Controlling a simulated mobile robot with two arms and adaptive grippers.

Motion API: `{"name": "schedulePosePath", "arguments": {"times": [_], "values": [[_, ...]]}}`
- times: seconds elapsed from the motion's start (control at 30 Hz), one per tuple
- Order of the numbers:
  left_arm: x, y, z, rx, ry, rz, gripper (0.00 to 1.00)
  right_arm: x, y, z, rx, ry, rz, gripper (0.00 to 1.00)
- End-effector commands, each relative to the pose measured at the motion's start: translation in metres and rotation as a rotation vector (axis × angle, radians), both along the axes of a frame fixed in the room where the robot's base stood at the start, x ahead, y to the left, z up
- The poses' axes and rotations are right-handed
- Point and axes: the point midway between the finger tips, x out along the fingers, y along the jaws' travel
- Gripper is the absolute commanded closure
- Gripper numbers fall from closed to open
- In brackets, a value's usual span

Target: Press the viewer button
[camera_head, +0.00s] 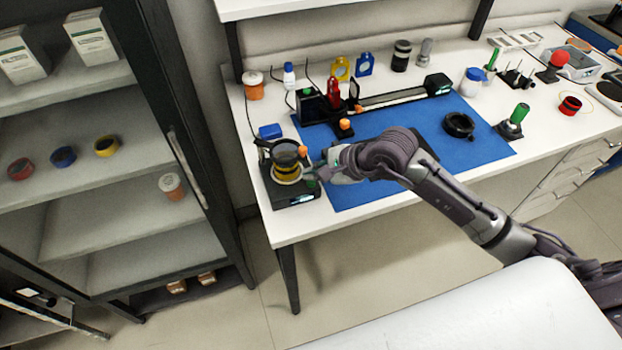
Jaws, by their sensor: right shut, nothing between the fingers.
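The viewer appears to be the black device (278,196) at the left front of the bench. It has a dark and yellow round part (287,172) on top, an orange knob (303,151) behind it and a small lit panel at its front right corner. A small green spot, possibly the button, shows at its right edge, partly hidden by my gripper. My right gripper (316,170) is shut and empty, right beside the device's right side. I cannot tell whether it touches it. My left gripper is not in view.
A dark shelf cabinet is at left.

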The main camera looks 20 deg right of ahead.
Motion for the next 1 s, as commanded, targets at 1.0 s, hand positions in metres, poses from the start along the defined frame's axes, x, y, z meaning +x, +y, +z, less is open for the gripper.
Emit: {"name": "schedulePosePath", "arguments": {"times": [1.0], "values": [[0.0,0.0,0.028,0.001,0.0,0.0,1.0,0.0,0.0,0.061,-0.001,0.0,0.001,1.0]]}}
